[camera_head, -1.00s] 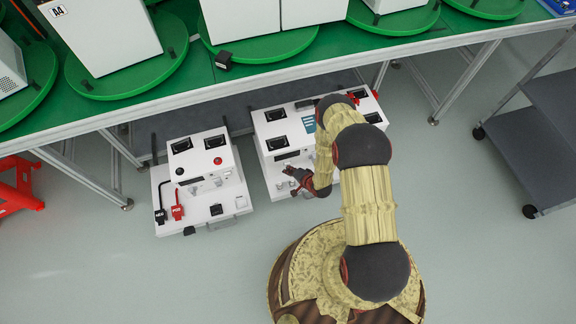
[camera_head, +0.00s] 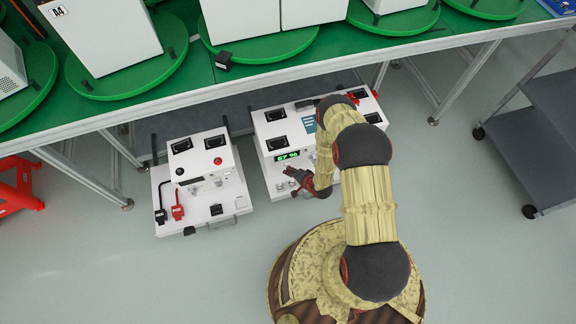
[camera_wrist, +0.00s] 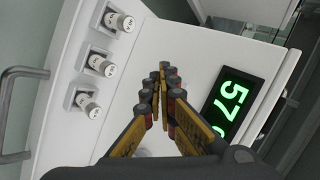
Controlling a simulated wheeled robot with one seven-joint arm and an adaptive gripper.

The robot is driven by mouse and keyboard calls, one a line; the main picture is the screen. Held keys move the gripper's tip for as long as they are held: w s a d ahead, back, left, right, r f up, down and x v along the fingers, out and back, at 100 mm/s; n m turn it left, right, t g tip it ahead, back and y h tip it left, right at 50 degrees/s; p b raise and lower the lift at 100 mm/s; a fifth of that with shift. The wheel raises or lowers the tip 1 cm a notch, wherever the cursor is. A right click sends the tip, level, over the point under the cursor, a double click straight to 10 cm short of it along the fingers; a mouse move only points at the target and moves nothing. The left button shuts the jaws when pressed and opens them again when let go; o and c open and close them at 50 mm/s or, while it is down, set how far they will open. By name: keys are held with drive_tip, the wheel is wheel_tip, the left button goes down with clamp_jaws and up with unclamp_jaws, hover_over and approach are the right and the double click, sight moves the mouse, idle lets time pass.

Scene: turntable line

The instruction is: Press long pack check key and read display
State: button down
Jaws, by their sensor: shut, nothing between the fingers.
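The long white pack (camera_head: 262,140) stands on the floor under the green line, with dark square recesses on its top. Its small display (camera_head: 287,155) is lit with green characters; in the wrist view the display (camera_wrist: 231,103) reads "57" sideways, with a further character partly cut off by my gripper. My gripper (camera_head: 293,178) is at the front of the pack, just below the display. In the wrist view my gripper's fingers (camera_wrist: 160,85) are closed together and empty, close over the white face. The check key cannot be made out; the fingers may hide it.
Three round white fittings (camera_wrist: 102,65) sit left of my fingers in the wrist view. A shorter white pack (camera_head: 205,160) with black and red plugs stands to the left. A dark shelf cart (camera_head: 550,110) is at right, a red stand (camera_head: 18,185) at far left.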

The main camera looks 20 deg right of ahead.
drive_tip(key=shift+s, duration=0.45)
drive_tip(key=s, duration=0.5)
drive_tip(key=shift+p, duration=0.35)
idle(0.8)
